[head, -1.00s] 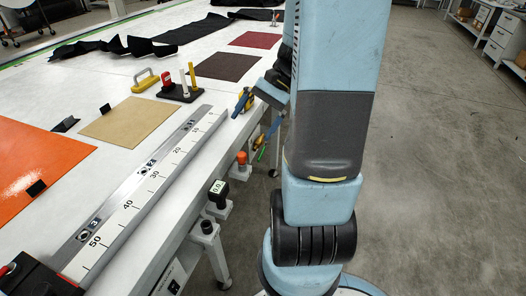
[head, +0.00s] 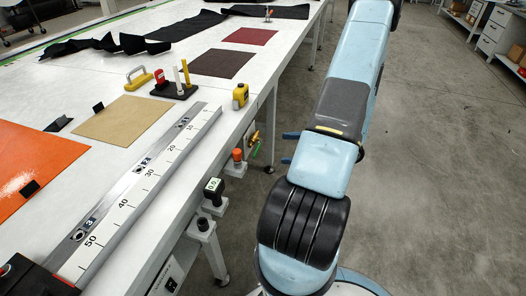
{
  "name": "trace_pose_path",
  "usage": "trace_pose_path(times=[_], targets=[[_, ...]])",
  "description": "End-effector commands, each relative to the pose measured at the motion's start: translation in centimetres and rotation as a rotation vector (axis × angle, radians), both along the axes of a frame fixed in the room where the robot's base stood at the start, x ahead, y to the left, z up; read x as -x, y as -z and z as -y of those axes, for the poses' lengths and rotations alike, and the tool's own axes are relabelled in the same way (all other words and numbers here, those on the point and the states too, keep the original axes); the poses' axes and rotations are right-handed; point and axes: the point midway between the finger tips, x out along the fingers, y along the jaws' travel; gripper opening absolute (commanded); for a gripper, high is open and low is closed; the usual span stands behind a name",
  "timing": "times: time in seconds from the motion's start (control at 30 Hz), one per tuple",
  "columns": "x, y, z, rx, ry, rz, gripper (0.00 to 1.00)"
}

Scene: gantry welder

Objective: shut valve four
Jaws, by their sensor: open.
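A small brass-coloured valve fitting (head: 254,138) with a green part just below it sits on the side of the long table, left of my arm. No number can be read on it, so I cannot tell whether it is valve four. My gripper (head: 286,148) is mostly hidden behind my own forearm.
A red button (head: 237,155) and a box with a lit display (head: 214,190) are mounted along the table side. A yellow tape measure (head: 240,95) stands near the table edge. A long ruler (head: 140,190) and coloured sheets lie on top. The floor at right is clear.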

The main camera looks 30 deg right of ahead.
Motion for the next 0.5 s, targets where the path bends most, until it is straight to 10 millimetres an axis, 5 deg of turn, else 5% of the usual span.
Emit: trace_pose_path(times=[0.2, 0.5], targets=[[1.7, 3.9, 2.3, -0.099, 0.169, -0.013, 1.00], [1.6, 5.1, 2.5, -0.128, 0.224, -0.015, 1.00]])
